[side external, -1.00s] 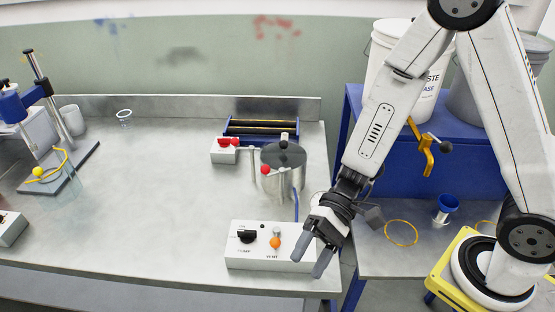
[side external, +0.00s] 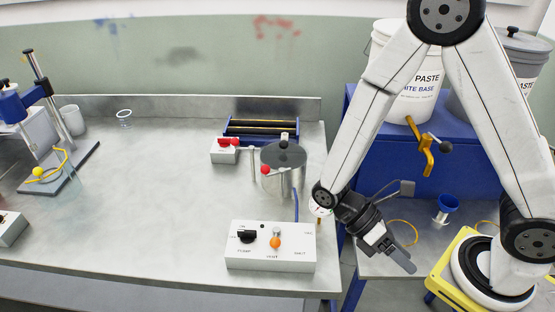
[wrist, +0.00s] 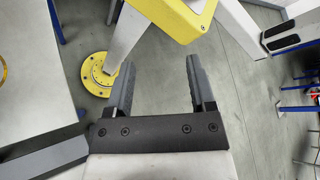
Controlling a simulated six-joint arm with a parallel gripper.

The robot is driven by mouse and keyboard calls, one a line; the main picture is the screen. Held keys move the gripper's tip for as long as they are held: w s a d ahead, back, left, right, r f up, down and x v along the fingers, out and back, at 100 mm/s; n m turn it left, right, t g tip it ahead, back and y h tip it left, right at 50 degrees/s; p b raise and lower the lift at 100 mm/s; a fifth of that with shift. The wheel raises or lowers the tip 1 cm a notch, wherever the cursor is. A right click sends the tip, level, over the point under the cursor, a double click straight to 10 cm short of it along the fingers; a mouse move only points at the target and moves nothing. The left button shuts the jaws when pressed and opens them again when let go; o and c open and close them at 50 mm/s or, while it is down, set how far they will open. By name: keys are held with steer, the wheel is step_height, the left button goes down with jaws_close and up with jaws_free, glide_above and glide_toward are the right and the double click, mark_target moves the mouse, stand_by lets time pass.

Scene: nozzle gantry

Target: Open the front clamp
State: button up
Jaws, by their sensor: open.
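A silver pot (side external: 284,175) with a dark lid stands on the bench. A red ball knob (side external: 265,170) shows at its front left side and a pale, dark-banded knob (side external: 284,137) at the top of its lid. Which part is the front clamp, and whether it is open or shut, I cannot tell. My gripper (side external: 408,256) is right of the bench edge, apart from the pot and pointing down to the right. In the wrist view my gripper (wrist: 160,64) has its fingers apart with nothing between them; the pot is not in that view.
A white control box (side external: 270,262) with a black knob and an orange-tipped lever sits at the bench's front edge. Behind the pot are a blue-framed roller unit (side external: 262,131) and a red-handled box (side external: 224,151). A blue stand (side external: 385,150) holds buckets at right. The bench middle is clear.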

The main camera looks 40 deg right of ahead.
mark_target(266, 173)
steer(key=w+d+n+t+h, duration=0.5)
steer(key=w+d+n+h, duration=0.15)
steer(key=d+h, duration=0.2)
steer(key=w+a+r+n+t+h, duration=0.1)
steer(key=w+n+t, duration=0.2)
steer(key=w+t, duration=0.2)
steer(key=w+a+r+n+t, duration=0.1)
steer(key=w+a+n+t, duration=0.1)
steer(key=w+n+t, duration=0.2)
steer(key=w+a+r+n+t+h, duration=0.1)
steer(key=w+n+t, duration=0.3)
steer(key=w+t, duration=0.4)
steer(key=shift+w+a+r+h, duration=0.35)
steer(key=shift+w+a, duration=0.3)
steer(key=shift+w, duration=0.1)
steer(key=w+a+r+n+t+y, duration=0.2)
steer(key=w+a+n+t+y, duration=0.3)
steer(key=a+t, duration=0.3)
steer(key=shift+g, duration=0.6)
steer(key=f, duration=0.6)
steer(key=shift+w+a, duration=0.15)
steer(key=shift+a, duration=0.05)
steer(key=shift+f, duration=0.3)
steer(key=shift+w, duration=0.1)
steer(key=x, duration=0.7)
steer(key=shift+w, duration=0.25)
